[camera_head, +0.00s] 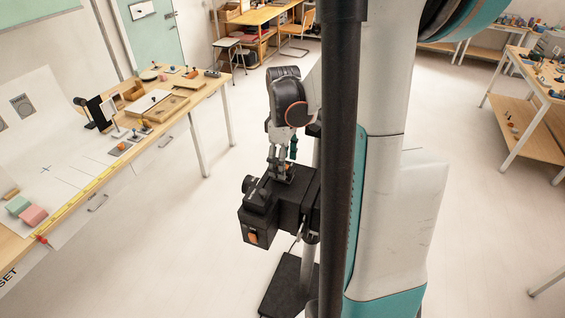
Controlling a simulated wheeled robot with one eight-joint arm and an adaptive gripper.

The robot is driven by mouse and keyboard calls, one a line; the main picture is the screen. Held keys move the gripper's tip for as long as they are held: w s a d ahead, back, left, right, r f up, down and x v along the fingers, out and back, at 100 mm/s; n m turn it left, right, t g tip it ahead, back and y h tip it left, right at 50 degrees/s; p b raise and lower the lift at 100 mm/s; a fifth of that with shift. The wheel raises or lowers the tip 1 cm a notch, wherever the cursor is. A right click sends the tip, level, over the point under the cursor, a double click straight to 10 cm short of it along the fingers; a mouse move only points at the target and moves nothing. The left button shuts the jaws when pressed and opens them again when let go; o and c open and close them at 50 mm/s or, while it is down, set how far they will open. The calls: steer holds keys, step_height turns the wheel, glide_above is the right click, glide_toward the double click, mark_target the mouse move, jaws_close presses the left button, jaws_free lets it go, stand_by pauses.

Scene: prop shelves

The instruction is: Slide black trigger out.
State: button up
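My gripper (280,172) points down over the top of a black boxy device (298,196). Its fingers are small and dark against the device, so I cannot tell whether they are open, shut or touching it. I cannot single out the black trigger for sure; the gripper and arm hide part of the device's top.
A long wooden workbench (208,86) with trays, small props and a black upright bracket (97,113) runs along the left. Other shelves (530,136) with small objects stand at the right. A dark pole blocks the middle view. The floor (180,245) between is clear.

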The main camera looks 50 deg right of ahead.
steer(key=shift+f, duration=0.5)
steer(key=c, duration=1.2)
steer(key=shift+c, duration=0.4)
steer(key=shift+s+d+b, duration=0.1)
steer(key=shift+s+d, duration=0.2)
steer(key=shift+s, duration=0.5)
steer(key=shift+s+d+b, duration=0.1)
steer(key=shift+s+d, duration=0.2)
steer(key=shift+s, duration=0.45)
steer(key=shift+s+d+b, duration=0.1)
steer(key=shift+s+d, duration=0.2)
steer(key=shift+s, duration=0.5)
stand_by(1.5)
steer(key=shift+r, duration=0.15)
stand_by(0.4)
steer(key=shift+s+d+r+p, duration=0.1)
steer(key=shift+r+p, duration=0.7)
steer(key=shift+r, duration=0.4)
steer(key=shift+s+r+p, duration=0.1)
steer(key=shift+r+p, duration=0.7)
steer(key=shift+r, duration=0.4)
